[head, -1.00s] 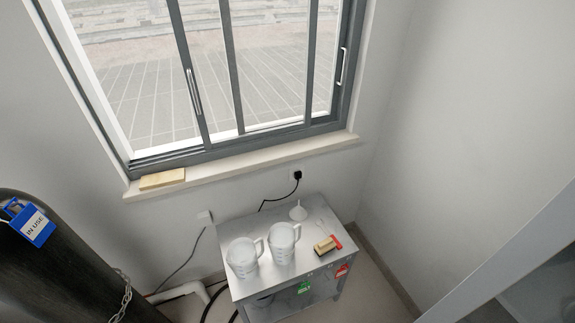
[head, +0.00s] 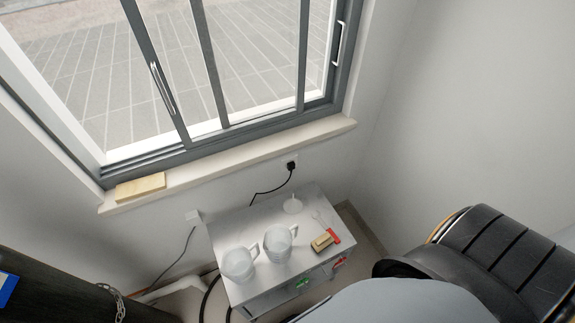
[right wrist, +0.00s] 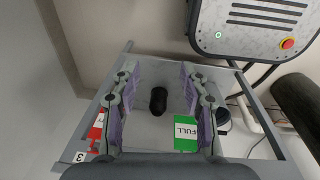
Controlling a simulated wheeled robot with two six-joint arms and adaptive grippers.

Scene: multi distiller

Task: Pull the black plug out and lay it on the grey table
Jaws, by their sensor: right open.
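The black plug (head: 291,166) sits in the white wall socket below the window sill in the head view. Its black cord drops from it and runs left behind the table. The grey table (head: 232,218) stands below, against the wall. My right arm comes in at the lower right of the head view, with its gripper out of that picture. In the right wrist view my right gripper (right wrist: 158,76) is open. A dark rounded object (right wrist: 158,100) shows between its fingers; I cannot tell what it is. My left gripper is not in view.
A green FULL tag (right wrist: 186,138) and a machine with a red button (right wrist: 288,43) show in the right wrist view. A dark cylinder (head: 60,290) stands at left.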

